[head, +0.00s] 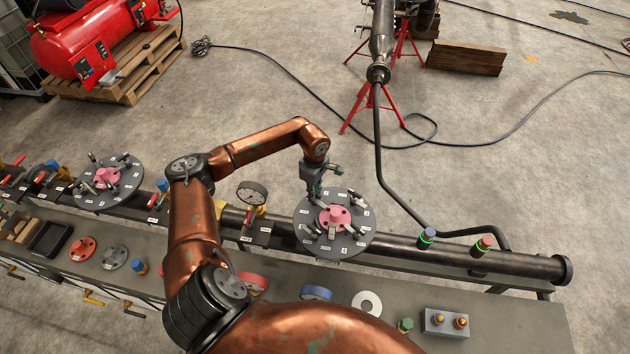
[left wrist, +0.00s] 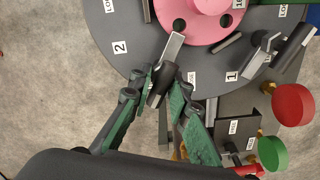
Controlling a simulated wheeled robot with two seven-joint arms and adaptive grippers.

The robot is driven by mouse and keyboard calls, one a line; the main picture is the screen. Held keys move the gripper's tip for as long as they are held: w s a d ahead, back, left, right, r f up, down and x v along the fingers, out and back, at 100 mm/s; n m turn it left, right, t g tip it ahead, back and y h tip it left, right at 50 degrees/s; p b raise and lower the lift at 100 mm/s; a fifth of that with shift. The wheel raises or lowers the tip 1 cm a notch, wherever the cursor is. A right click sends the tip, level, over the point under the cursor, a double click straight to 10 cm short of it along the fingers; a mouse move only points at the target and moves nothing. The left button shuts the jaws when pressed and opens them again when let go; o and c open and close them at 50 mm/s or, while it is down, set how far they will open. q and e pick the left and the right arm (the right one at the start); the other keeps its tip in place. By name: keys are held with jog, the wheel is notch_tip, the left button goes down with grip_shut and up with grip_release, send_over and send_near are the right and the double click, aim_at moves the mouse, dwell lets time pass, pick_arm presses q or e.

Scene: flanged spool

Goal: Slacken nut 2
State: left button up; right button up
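A dark round flange (head: 333,250) with a pink hub (head: 336,217) carries several clamp nuts with grey levers around its rim. My left gripper (head: 317,194) is over the flange's far left edge in the head view. In the left wrist view its green fingers (left wrist: 161,82) straddle a dark clamp nut with a light grey lever (left wrist: 173,48). This nut stands between the label 2 (left wrist: 120,47) and the label 1 (left wrist: 232,76). I cannot tell whether the fingertips touch it. Another clamp nut (left wrist: 264,53) is at the right, beyond label 1. My right gripper is out of view.
A similar flange (head: 108,181) stands at the left on the same pipe (head: 520,265). A gauge (head: 252,193) stands left of the near flange. Red (left wrist: 293,104) and green (left wrist: 272,153) knobs show close to the right of my fingers. The bench (head: 500,325) holds several loose parts.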

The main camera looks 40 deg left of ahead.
pick_arm(q)
jog(key=n+p, duration=0.6)
jog(key=n, duration=0.1)
jog(key=n+p, duration=0.3)
jog(key=shift+s+d+r+n, duration=0.1)
jog(key=shift+d+r+n, duration=0.05)
jog(key=shift+r+n, duration=0.25)
jog(key=shift+f+n, duration=0.25)
jog(key=shift+n, duration=1.05)
jog(key=n+p, duration=0.2)
jog(key=n, duration=0.4)
jog(key=shift+a+f+m+b, duration=0.1)
jog(key=shift+f+m+b, duration=0.1)
jog(key=shift+m+b, duration=0.45)
jog(key=shift+a+f+m+b, duration=0.1)
jog(key=shift+f+m+b, duration=0.05)
jog(key=shift+m+b, duration=0.45)
notch_tip(320, 180, up, 8)
jog(key=p, duration=0.4)
jog(key=shift+d+f+p, duration=0.1)
jog(key=shift+f+p, duration=0.15)
jog(key=shift+p, duration=0.05)
jog(key=shift+d+f, duration=0.1)
